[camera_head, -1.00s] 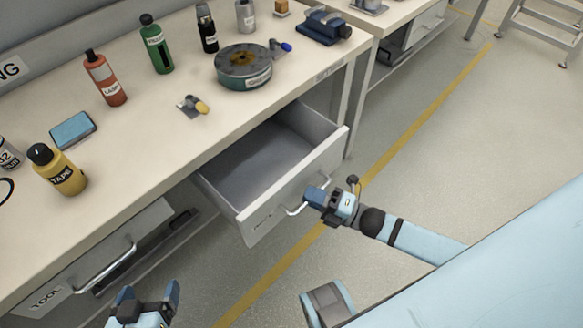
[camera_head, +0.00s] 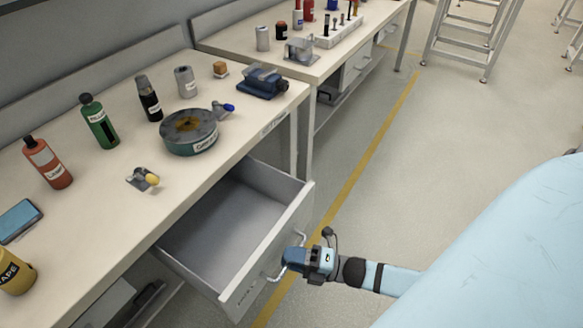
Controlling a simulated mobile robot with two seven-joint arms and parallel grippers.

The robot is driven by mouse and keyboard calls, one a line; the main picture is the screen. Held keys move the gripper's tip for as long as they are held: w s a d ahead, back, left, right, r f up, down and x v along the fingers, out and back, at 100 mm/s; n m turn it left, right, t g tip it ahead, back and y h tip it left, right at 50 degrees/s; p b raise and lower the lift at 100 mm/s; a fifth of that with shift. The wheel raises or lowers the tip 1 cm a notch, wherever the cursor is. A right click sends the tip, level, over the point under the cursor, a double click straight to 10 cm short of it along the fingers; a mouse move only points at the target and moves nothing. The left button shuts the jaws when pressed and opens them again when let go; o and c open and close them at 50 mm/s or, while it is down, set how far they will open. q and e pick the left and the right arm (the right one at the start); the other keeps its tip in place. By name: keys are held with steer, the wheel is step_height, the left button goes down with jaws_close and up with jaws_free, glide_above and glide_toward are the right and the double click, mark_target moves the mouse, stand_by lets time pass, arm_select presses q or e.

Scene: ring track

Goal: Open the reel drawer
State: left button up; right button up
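The open drawer (camera_head: 215,222) sticks out from the front of the near workbench. Its grey inside is empty where I can see it. The drawer's bar handle (camera_head: 274,276) is on its front panel, and a label on that panel is too small to read. The fingertips are partly hidden. My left gripper is out of view.
The near workbench (camera_head: 85,245) holds bottles, a round green-sided reel (camera_head: 189,132) and a blue vise-like tool (camera_head: 262,82). A second workbench (camera_head: 330,62) stands beyond. The floor (camera_head: 400,180) right of the drawer is clear, with a yellow line.

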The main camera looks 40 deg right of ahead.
arm_select(q)
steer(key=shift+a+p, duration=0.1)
steer(key=shift+p, duration=0.35)
arm_select(e)
steer(key=v, duration=1.4)
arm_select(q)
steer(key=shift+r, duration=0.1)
arm_select(e)
steer(key=shift+a, duration=0.1)
